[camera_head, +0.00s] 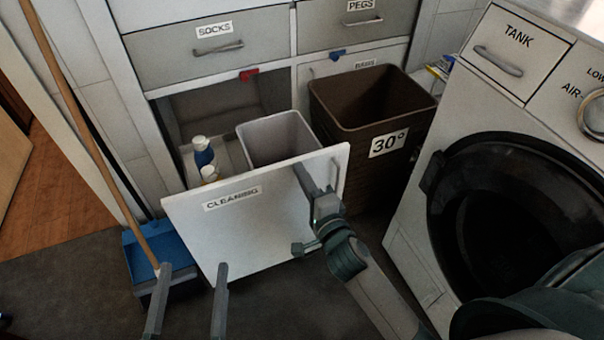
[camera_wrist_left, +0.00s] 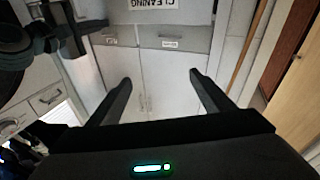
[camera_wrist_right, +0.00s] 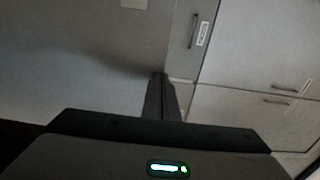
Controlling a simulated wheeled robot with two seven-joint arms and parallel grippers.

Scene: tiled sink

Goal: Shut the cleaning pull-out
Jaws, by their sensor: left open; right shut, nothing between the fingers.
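The cleaning pull-out stands open. Its white front panel (camera_head: 250,215) carries a CLEANING label and has a handle (camera_head: 333,174) near its right edge. A grey bin (camera_head: 275,135) and bottles (camera_head: 203,152) are inside. My right gripper (camera_head: 303,170) is shut and empty, its tips at the panel's upper right, left of the handle; contact is unclear. In the right wrist view its shut fingers (camera_wrist_right: 160,78) are in front of the pale panel (camera_wrist_right: 80,50). My left gripper (camera_head: 192,268) is open and empty, low in front of the panel; the label (camera_wrist_left: 153,4) shows in the left wrist view.
A brown 30° basket (camera_head: 350,135) stands right of the pull-out. SOCKS (camera_head: 190,60) and PEGS (camera_head: 375,30) drawers are shut above.

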